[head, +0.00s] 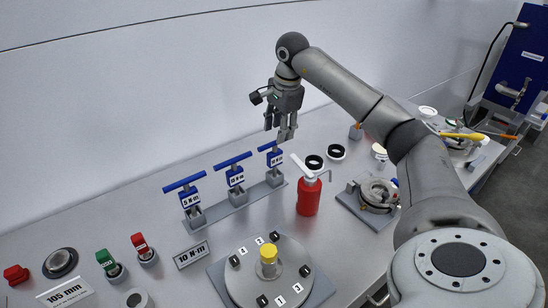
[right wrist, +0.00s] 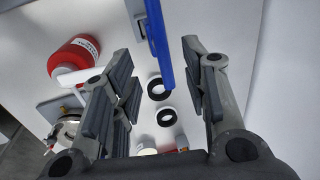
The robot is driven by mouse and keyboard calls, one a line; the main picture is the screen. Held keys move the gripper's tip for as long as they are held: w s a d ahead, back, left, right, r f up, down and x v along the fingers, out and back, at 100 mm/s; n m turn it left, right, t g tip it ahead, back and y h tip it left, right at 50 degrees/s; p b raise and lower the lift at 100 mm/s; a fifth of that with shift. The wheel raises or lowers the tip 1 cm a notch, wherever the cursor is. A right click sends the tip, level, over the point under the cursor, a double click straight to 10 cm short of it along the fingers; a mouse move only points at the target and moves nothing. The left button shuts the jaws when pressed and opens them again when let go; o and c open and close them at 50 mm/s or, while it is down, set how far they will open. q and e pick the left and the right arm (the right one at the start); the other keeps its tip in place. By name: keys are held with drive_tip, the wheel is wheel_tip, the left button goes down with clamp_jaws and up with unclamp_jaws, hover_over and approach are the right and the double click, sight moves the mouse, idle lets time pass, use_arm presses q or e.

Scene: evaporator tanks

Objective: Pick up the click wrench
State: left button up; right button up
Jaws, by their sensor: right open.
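Three click wrenches with blue T-shaped handles stand upright in a grey rack (head: 238,204) on the table: a left one (head: 188,192) labelled 5 N·m, a middle one (head: 235,174) and a right one (head: 272,155). The labels on the middle and right ones are too small to read surely. My right gripper (head: 281,134) points down just above the right wrench, open and empty. In the right wrist view, a blue handle (right wrist: 158,45) shows in the gap between the open fingers (right wrist: 160,85), touching neither. My left gripper is out of view.
A round flange (head: 268,280) with bolts and a yellow cap sits in front.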

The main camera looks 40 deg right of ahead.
sight(275, 163)
drive_tip(key=f+p, duration=0.1)
drive_tip(key=f, duration=0.1)
drive_tip(key=w+f, duration=0.1)
drive_tip(key=f, duration=0.1)
drive_tip(key=shift+a+p, duration=0.15)
drive_tip(key=shift+p, duration=0.25)
drive_tip(key=shift+w+f, duration=0.1)
drive_tip(key=shift+f, duration=0.4)
drive_tip(key=shift+c, duration=0.9)
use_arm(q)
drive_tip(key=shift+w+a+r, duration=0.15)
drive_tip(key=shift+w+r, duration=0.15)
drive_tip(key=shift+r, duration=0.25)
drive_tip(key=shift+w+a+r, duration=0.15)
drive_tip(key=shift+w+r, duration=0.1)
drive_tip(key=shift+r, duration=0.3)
use_arm(e)
drive_tip(key=shift+r, duration=0.1)
clamp_jaws()
